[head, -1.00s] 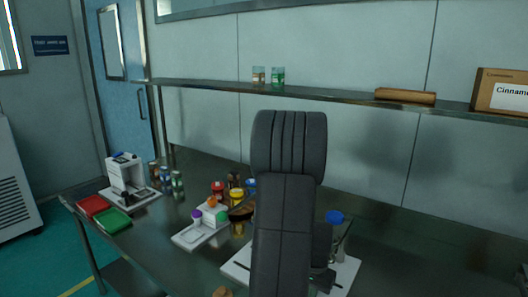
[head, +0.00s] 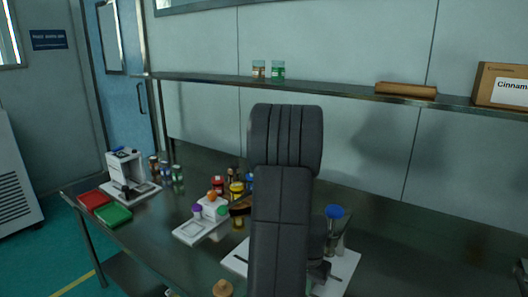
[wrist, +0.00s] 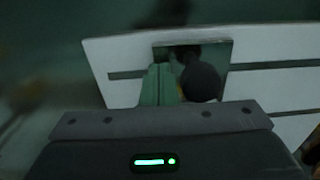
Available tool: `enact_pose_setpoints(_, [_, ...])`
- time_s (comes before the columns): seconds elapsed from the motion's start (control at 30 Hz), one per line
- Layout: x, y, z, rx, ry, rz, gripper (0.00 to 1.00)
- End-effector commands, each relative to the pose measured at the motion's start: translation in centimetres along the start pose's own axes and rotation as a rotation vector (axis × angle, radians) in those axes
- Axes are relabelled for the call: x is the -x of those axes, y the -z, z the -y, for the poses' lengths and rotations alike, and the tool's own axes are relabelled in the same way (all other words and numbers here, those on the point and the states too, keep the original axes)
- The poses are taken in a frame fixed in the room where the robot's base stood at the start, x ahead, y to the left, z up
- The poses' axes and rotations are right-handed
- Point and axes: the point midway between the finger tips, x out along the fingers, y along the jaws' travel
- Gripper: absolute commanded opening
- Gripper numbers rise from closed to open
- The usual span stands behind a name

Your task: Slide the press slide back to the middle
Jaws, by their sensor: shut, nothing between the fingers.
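The press slide appears to belong to the white slotted plate (wrist: 110,58) in the wrist view. A round black knob (wrist: 200,82) stands at a dark square opening in this plate. My gripper (wrist: 160,84) is shut and empty, with its greenish fingers just left of the knob. I cannot tell whether they touch it. In the head view the white plate (head: 346,268) lies on the bench, mostly hidden behind my arm. The knob cannot be made out there.
A blue-topped container (head: 335,213) stands by the plate. A white tray with coloured knobs (head: 190,233) and several jars are to the left. Red (head: 93,199) and green (head: 113,215) trays lie far left. The bench at right looks clear.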

Motion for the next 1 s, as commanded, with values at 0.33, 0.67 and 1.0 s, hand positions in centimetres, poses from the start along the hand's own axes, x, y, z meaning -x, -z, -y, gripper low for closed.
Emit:
enact_pose_setpoints(0.33, [0.0,0.0,2.2,0.002,0.0,0.0,0.0])
enact_pose_setpoints(0.67, [0.0,0.0,4.2,0.002,0.0,0.0,0.0])
enact_pose_setpoints(1.0, [0.0,0.0,6.2,0.002,0.0,0.0,0.0])
